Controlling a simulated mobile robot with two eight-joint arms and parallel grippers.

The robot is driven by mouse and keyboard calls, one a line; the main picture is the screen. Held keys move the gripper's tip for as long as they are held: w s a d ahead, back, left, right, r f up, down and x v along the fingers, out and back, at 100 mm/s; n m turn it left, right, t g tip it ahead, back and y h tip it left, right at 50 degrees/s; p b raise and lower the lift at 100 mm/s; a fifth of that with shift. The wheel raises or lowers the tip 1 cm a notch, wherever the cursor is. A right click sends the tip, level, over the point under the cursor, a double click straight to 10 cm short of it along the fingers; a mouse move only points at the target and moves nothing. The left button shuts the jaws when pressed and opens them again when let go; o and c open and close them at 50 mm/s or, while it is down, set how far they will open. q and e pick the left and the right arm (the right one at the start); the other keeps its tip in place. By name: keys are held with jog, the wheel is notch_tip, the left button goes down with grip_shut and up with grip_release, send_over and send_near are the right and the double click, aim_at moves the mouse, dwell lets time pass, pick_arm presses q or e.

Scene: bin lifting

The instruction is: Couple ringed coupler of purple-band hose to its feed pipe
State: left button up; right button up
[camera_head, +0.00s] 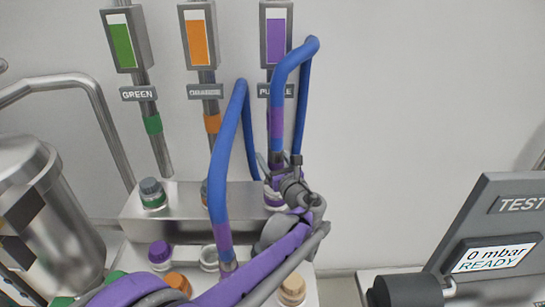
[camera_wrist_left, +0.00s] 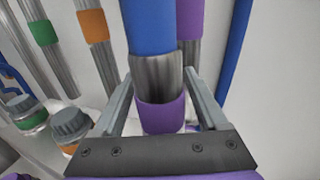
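A blue hose (camera_head: 278,85) with a purple band (camera_head: 276,122) arches down to the PURPLE station. In the left wrist view its blue end (camera_wrist_left: 152,28) runs into a grey metal coupler (camera_wrist_left: 155,75) with a purple ring (camera_wrist_left: 160,117). My left gripper (camera_head: 279,160) has one finger on each side of this coupler. Narrow gaps show beside it in the wrist view, so the fingers look open around it. The purple feed pipe (camera_wrist_left: 188,22) stands behind the hose; its lower end is hidden, so I cannot tell if the coupler is seated. My right gripper is out of view.
A second blue hose (camera_head: 228,135) with a purple band stands left of my gripper. A metal block (camera_head: 180,200) carries capped green and orange fittings. A steel tank (camera_head: 45,210) is left; a test unit (camera_head: 495,235) reading "0 mbar READY" is right.

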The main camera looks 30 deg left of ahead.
pick_arm(q)
jog(key=o, duration=0.3)
notch_tip(320, 180, up, 12)
jog(key=p, duration=0.5)
jog(key=shift+p, duration=0.3)
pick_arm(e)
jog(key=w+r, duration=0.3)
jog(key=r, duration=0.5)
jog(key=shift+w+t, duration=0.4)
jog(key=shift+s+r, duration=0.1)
